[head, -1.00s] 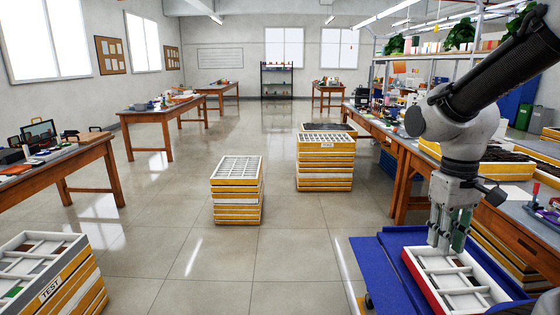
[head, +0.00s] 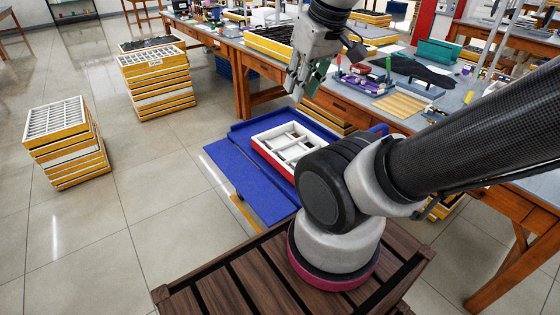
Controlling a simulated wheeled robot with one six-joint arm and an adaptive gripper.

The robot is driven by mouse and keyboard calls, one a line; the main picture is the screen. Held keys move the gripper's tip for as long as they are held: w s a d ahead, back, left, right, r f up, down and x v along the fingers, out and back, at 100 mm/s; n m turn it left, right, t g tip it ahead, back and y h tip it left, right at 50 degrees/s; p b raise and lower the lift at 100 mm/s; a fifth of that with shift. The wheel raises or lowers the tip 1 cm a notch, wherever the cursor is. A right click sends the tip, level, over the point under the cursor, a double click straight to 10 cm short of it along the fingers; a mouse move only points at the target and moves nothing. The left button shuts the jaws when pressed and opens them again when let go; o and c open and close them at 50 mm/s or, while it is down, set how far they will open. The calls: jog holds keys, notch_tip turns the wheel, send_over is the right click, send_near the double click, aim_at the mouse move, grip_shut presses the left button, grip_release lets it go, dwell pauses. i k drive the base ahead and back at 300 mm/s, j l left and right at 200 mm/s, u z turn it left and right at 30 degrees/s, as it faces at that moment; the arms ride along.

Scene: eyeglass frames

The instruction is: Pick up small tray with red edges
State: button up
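The small tray (head: 262,149) has a red outer edge and white compartments inside. It lies flat on a blue cart top (head: 222,160), and my arm's lower joint hides its near right part. My gripper (head: 296,92) hangs above and beyond the tray, apart from it in the picture. Its grey fingers point down. A dark green piece shows at its right side, and I cannot tell whether it belongs to the gripper. The finger gap is too small to read.
A long wooden workbench (head: 345,106) with tools, trays and a black cloth stands behind the cart. Stacks of yellow-edged trays (head: 68,150) and (head: 155,83) stand on the floor at left. A slatted brown wooden surface (head: 215,285) is in front. Floor between is free.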

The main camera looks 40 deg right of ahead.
aim_at(282, 146)
jog(key=k+l+z, duration=0.15)
jog(key=l, duration=0.3)
jog(key=k+l+z, duration=0.15)
jog(key=l, duration=0.25)
jog(key=l+z, duration=0.15)
jog(key=l, duration=0.3)
jog(key=k, duration=0.05)
